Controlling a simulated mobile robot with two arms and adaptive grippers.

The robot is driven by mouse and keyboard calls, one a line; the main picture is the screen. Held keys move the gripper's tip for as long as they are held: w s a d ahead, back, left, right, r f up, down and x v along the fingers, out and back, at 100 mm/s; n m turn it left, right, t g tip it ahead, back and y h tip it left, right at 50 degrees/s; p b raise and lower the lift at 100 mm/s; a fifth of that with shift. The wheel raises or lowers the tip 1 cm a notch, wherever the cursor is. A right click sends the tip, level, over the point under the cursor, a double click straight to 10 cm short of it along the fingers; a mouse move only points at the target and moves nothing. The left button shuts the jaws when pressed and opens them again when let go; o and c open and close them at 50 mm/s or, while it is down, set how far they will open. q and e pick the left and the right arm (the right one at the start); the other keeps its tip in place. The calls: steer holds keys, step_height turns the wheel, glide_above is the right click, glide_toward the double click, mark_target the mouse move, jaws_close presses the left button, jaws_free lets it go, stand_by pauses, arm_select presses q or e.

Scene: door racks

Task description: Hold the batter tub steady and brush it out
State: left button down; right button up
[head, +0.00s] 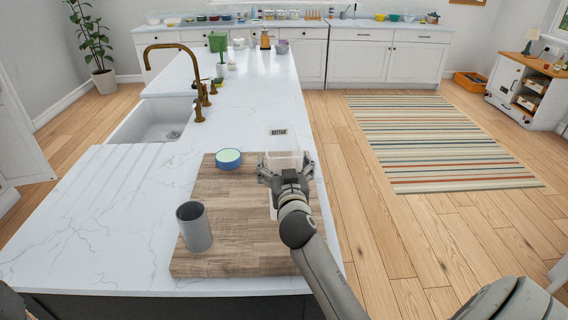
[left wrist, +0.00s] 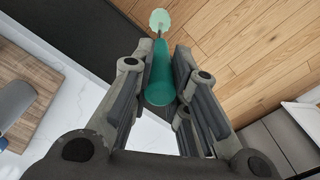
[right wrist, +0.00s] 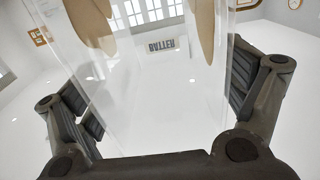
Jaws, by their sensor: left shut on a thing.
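The clear batter tub (head: 283,160), with a lettered label near its top, stands upright at the right edge of the wooden board. Brown smears mark its walls in the right wrist view (right wrist: 203,25). My right gripper (head: 286,174) is at the near side of the tub, open, with one finger on either side of it; I cannot tell whether they touch it. In the left wrist view my left gripper (left wrist: 161,90) is shut on the teal handle of a brush (left wrist: 161,75) with a pale green round head. The left gripper and brush are not in the head view.
The wooden board (head: 235,250) also carries a grey cup (head: 194,227) and a round blue-green dish (head: 228,158). A sink (head: 155,120) with a brass tap (head: 196,90) lies to the left. The marble counter (head: 90,240) left of the board is clear.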

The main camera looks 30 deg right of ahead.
steer(key=shift+s, duration=0.1)
stand_by(0.4)
steer(key=shift+s+a, duration=0.3)
steer(key=shift+s, duration=0.15)
steer(key=shift+w+d, duration=0.1)
steer(key=shift+w, duration=0.05)
stand_by(0.3)
steer(key=shift+w+d, duration=0.2)
steer(key=shift+w, duration=0.25)
steer(key=c, duration=0.8)
